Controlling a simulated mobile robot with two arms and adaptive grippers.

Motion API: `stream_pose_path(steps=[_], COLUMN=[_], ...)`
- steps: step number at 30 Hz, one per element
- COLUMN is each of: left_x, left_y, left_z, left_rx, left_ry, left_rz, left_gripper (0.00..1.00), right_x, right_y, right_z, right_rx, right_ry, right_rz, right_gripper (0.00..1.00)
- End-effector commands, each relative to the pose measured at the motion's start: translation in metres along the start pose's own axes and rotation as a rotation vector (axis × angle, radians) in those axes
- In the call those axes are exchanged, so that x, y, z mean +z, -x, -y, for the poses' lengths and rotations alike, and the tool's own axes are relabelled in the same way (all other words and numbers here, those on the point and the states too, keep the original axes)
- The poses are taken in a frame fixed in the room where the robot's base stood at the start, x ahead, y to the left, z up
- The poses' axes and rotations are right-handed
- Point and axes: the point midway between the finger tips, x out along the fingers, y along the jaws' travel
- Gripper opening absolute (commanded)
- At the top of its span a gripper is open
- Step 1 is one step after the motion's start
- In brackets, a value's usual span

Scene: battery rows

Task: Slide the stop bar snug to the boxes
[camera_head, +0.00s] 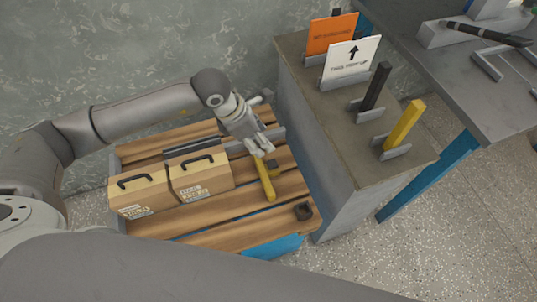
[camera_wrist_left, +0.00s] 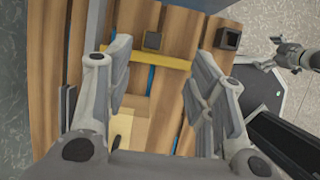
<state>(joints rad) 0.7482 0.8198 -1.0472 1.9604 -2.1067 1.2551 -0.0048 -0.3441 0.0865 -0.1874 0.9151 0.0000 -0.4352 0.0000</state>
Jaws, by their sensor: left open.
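The yellow stop bar (camera_head: 264,179) lies across the wooden pallet (camera_head: 230,233), to the right of two cardboard boxes. The left box (camera_head: 142,191) and right box (camera_head: 202,176) stand side by side with black handles on top. A clear gap separates the right box from the bar. My left gripper (camera_head: 262,148) is open over the bar's far end. In the left wrist view the bar (camera_wrist_left: 160,60) runs across between the fingers of my left gripper (camera_wrist_left: 162,72), and a box (camera_wrist_left: 133,118) shows below it. What looks like my right gripper (camera_wrist_left: 286,56) is small at the right edge.
A small dark block (camera_head: 272,163) sits beside the bar, and a dark square socket (camera_head: 303,211) is at the pallet's front right corner. A grey cabinet (camera_head: 345,115) with signs and upright bars stands right of the pallet. A grey rail (camera_head: 235,146) runs behind the boxes.

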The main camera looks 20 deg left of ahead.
Motion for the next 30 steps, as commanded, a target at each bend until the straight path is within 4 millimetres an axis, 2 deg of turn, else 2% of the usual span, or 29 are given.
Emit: stream_pose_path(steps=[1, 4, 13, 20, 23, 30], left_x=[-0.004, -0.008, -0.019, -0.021, -0.02, -0.02], left_y=[-0.009, -0.019, -0.048, -0.058, -0.071, -0.118], left_z=[0.0, 0.0, 0.0, 0.001, 0.001, 0.002], left_rx=[0.0, 0.0, -0.001, -0.003, -0.004, -0.005], left_ry=[0.0, 0.0, 0.0, 0.001, 0.001, 0.001], left_rz=[0.0, 0.0, 0.001, 0.001, 0.001, 0.001], left_gripper=[0.5, 0.5, 0.5, 0.5, 0.5, 0.5], right_x=[-0.006, -0.019, -0.057, -0.068, -0.071, -0.083], right_y=[-0.006, -0.008, -0.007, 0.0, 0.003, 0.012], right_z=[0.0, 0.0, -0.002, -0.002, -0.003, -0.003], right_rx=[0.001, 0.001, 0.003, 0.004, 0.004, 0.005], right_ry=[-0.001, -0.003, -0.009, -0.01, -0.011, -0.013], right_rz=[-0.005, -0.014, -0.037, -0.041, -0.045, -0.053], right_gripper=[1.0, 1.0, 1.0, 1.0, 1.0, 1.0])
